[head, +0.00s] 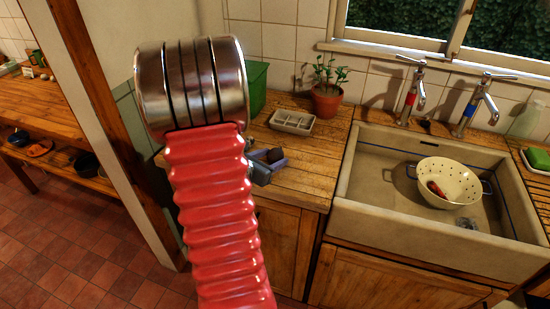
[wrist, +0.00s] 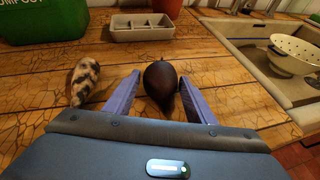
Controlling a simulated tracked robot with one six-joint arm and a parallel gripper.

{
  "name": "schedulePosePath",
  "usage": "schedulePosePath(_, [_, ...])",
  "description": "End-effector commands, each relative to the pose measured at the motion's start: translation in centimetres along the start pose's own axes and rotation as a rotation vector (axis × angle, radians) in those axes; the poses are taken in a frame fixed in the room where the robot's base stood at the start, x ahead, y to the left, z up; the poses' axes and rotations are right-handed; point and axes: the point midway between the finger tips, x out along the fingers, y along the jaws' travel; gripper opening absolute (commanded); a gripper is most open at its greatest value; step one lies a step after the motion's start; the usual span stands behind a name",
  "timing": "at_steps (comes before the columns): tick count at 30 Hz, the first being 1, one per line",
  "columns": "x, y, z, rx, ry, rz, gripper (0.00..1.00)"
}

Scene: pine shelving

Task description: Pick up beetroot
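A dark purple, round beetroot (wrist: 161,84) lies on the wooden worktop in the wrist view, tapering toward the camera's right. My gripper (wrist: 160,78) is open, with one blue-violet finger on each side of the beetroot. In the head view my gripper (head: 268,158) is low over the counter left of the sink, partly hidden by my red arm. A small dark shape between its fingers there is probably the beetroot (head: 275,155).
A mottled oblong item (wrist: 83,82) lies left of my gripper. Behind stand a grey divided tray (wrist: 142,28), a green compost bin (wrist: 40,18) and a potted plant (head: 326,103). The sink (head: 375,190) at right holds a white colander (head: 455,178) with a reddish item inside.

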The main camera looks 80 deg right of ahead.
Motion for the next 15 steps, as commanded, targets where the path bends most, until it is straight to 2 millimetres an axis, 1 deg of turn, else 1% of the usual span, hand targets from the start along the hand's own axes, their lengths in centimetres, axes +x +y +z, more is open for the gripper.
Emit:
schedulePosePath(1, [-0.01,0.00,0.00,0.000,0.000,0.000,0.46])
schedulePosePath(2, [-0.01,0.01,0.00,0.000,0.000,0.000,0.44])
schedulePosePath(13, [-0.01,0.02,0.00,0.000,0.000,0.000,0.18])
schedulePosePath(15, [-0.01,0.03,0.02,0.000,0.000,0.001,0.18])
